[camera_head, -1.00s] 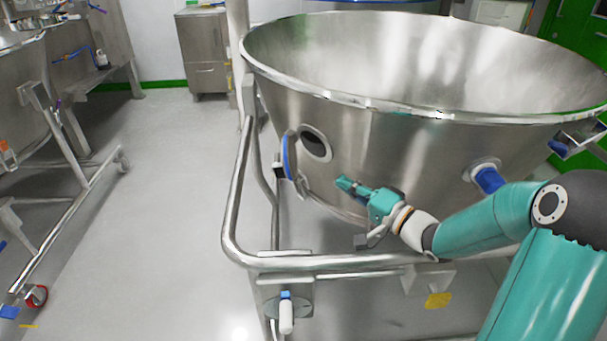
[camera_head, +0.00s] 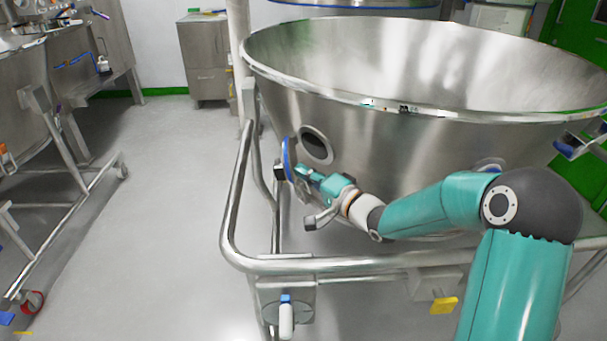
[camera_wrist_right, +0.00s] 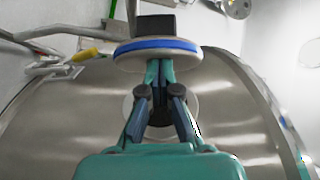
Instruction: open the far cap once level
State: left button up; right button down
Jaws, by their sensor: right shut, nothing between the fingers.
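The far cap (camera_head: 286,158) is a round disc with a blue ring and a dark block on its outer side. It stands swung out, edge-on, to the left of the open round port (camera_head: 316,145) in the steel bowl's wall. My right gripper (camera_head: 298,172) is shut and empty, its fingertips at the cap's inner side. In the right wrist view the closed fingertips (camera_wrist_right: 158,68) meet the underside of the cap (camera_wrist_right: 156,47); I cannot tell whether they touch. The port shows partly behind the fingers. My left gripper is out of view.
The large steel bowl (camera_head: 400,140) sits in a tubular frame (camera_head: 236,200) that curves around the port side. A second fitting on the bowl (camera_head: 488,164) is mostly hidden by my right arm. Open floor lies to the left, before another steel frame (camera_head: 75,225).

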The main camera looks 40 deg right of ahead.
jog(key=shift+a, duration=0.2)
jog(key=shift+w+a+f+b, duration=0.2)
jog(key=shift+w+a+b, duration=0.05)
jog(key=shift+a, duration=0.3)
jog(key=shift+w+a+f+b, duration=0.15)
jog(key=shift+w+a+b, duration=0.1)
jog(key=shift+a, duration=0.25)
jog(key=w+a+b, duration=0.2)
jog(key=w+a, duration=0.3)
jog(key=shift+w+f, duration=0.35)
jog(key=shift+f, duration=0.1)
